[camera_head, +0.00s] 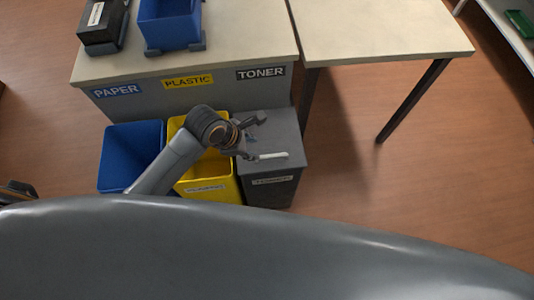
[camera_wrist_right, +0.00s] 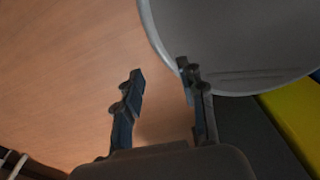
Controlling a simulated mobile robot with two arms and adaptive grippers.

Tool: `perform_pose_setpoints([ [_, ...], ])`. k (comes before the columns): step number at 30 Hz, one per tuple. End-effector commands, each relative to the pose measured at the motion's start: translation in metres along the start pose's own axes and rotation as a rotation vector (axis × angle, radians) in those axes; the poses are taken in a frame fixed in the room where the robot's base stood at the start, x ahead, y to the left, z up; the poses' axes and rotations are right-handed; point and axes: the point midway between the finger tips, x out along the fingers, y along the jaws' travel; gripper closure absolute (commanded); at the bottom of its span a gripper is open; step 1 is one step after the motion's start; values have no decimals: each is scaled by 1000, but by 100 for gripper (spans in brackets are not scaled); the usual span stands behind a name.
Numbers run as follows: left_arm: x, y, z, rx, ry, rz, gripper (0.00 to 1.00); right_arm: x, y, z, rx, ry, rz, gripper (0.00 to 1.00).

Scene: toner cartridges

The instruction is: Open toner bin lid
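The toner bin (camera_head: 272,188) is dark grey with a label on its front. It stands at the right end of the bin row in the head view. Its grey lid (camera_head: 285,130) lies closed on top, with a white bar handle (camera_head: 273,156) near the front edge. My left gripper (camera_head: 256,137) is above the left part of the lid, behind the handle, with its fingers spread and nothing between them. I cannot tell whether it touches the lid. My right gripper (camera_wrist_right: 160,82) is open and empty in the right wrist view, over brown floor.
The yellow bin (camera_head: 211,187) stands directly left of the toner bin, with my left arm across it. The blue bin (camera_head: 130,155) stands farther left. A table with PAPER, PLASTIC and TONER signs (camera_head: 261,73) is behind. Floor to the right (camera_head: 400,190) is clear.

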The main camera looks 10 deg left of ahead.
Motion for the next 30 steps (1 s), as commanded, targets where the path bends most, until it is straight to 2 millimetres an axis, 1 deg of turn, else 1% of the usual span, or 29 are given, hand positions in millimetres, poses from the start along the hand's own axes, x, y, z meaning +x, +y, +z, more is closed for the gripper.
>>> perform_pose_setpoints([
  [1, 10, 0, 0, 1, 1, -1, 64, 2, 3, -3, 0, 5, 3, 60],
  [7, 53, 0, -1, 2, 2, -1, 64, 7, 12, -15, 1, 25, 15, 60],
  [12, 88, 0, -1, 3, 2, 0, 64, 11, 15, -16, 3, 27, 18, 60],
  [15, 104, 0, -1, 3, 2, 1, 64, 13, 15, -15, 3, 26, 18, 60],
  [18, 115, 0, 0, 3, 1, 0, 64, 15, 15, -14, 3, 24, 18, 60],
  [21, 122, 0, 0, 3, 0, 2, 64, 16, 14, -12, 3, 22, 17, 60],
  [30, 125, 0, 0, 4, 0, 1, 64, 16, 13, -9, 1, 16, 16, 60],
])
